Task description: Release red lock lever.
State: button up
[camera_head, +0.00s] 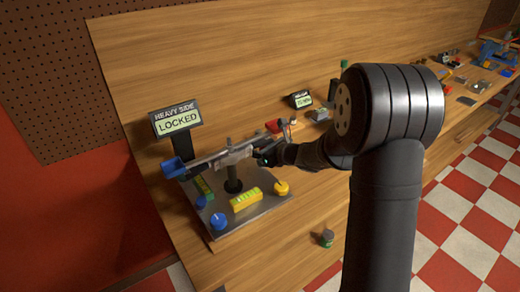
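A small red part (273,126) shows near the right end of a grey beam (228,158); I cannot tell whether it is the lock lever or a cup. No other red lever is clear. The beam stands on a dark post above a grey base plate (252,215), with a blue cup (174,168) at its left end. A sign (177,119) behind it reads "HEAVY SIDE LOCKED". My gripper (258,152) is at the beam's right part, just below the red part. Its fingers are small and dark, so contact and opening are unclear.
The plate carries blue knobs (219,221), a yellow knob (281,188) and a yellow-green block (245,200). A second small display (301,99) stands behind. A green-topped item (327,238) is near the front edge. Clutter fills the bench's far right.

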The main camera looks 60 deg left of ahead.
jog(key=v, duration=1.7)
jog(key=shift+d, duration=0.2)
jog(key=shift+c, duration=0.5)
jog(key=c, duration=0.3)
jog(key=f+m, duration=0.1)
jog(key=m, duration=0.1)
jog(key=f+m+g+y, duration=0.1)
jog(key=m, duration=0.1)
jog(key=f+m, duration=0.1)
jog(key=f, duration=0.1)
jog(key=shift+s+d+m+g, duration=0.25)
jog(key=shift+d+m+g, duration=0.05)
jog(key=shift+m, duration=0.1)
grip_shut()
jog(key=d+f+m+y, duration=0.1)
jog(key=m, duration=0.3)
jog(key=w+d+f+m+y, duration=0.1)
jog(key=m+y, duration=0.1)
jog(key=m, duration=0.2)
jog(key=d+f+m+y, duration=0.1)
jog(key=f+m, duration=0.1)
jog(key=m, duration=0.2)
jog(key=shift+w+y, duration=0.25)
jog(key=shift+y, duration=0.15)
jog(key=x, duration=1.4)
